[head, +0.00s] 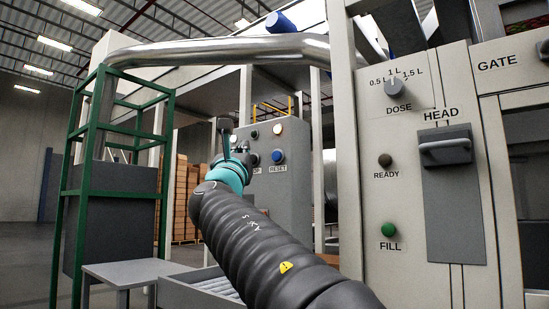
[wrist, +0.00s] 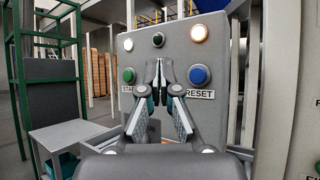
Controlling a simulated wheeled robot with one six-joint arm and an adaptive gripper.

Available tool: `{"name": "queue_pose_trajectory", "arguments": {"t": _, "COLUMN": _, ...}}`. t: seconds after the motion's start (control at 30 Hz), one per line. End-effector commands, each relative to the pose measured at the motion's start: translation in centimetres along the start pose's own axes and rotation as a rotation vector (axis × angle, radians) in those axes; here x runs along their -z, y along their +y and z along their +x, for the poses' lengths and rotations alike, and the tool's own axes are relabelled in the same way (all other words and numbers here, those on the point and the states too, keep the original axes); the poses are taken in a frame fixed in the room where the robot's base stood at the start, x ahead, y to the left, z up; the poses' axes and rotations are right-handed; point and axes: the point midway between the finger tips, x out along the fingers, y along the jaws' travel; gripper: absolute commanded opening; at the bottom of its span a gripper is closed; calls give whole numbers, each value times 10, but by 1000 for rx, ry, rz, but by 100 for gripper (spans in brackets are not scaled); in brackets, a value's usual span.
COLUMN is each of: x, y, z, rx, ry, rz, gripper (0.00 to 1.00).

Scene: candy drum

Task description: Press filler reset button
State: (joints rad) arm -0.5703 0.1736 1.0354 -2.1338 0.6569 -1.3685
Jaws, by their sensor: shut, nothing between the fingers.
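The blue button (head: 278,156) sits above the RESET label on the grey control panel (head: 288,188). In the head view my gripper (head: 228,136) is left of the blue button. No contact with the button shows; the exact gap to the panel cannot be told.
A white lamp (wrist: 128,45), a dark lamp (wrist: 158,40) and a lit lamp (wrist: 200,33) top the panel. The near cabinet at right has a green FILL button (head: 389,230) and a DOSE knob (head: 394,87). A green frame (head: 92,165) and a grey table (head: 125,271) stand left.

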Motion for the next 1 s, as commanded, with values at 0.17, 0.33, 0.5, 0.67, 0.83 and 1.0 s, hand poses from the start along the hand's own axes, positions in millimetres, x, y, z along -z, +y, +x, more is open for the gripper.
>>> {"name": "queue_pose_trajectory", "arguments": {"t": 0.17, "x": 0, "y": 0, "z": 0, "rx": 1, "ry": 2, "rz": 2, "gripper": 0}}
{"name": "queue_pose_trajectory", "arguments": {"t": 0.33, "x": 4, "y": -3, "z": 4, "rx": 2, "ry": 2, "rz": 2, "gripper": 0}}
{"name": "queue_pose_trajectory", "arguments": {"t": 0.5, "x": 13, "y": -12, "z": 16, "rx": 3, "ry": 3, "rz": 1, "gripper": 0}}
{"name": "queue_pose_trajectory", "arguments": {"t": 0.67, "x": 23, "y": -22, "z": 30, "rx": 3, "ry": 4, "rz": 2, "gripper": 0}}
{"name": "queue_pose_trajectory", "arguments": {"t": 0.83, "x": 33, "y": -33, "z": 44, "rx": 2, "ry": 3, "rz": 2, "gripper": 0}}
{"name": "queue_pose_trajectory", "arguments": {"t": 1.0, "x": 41, "y": -40, "z": 55, "rx": 2, "ry": 3, "rz": 4, "gripper": 0}}
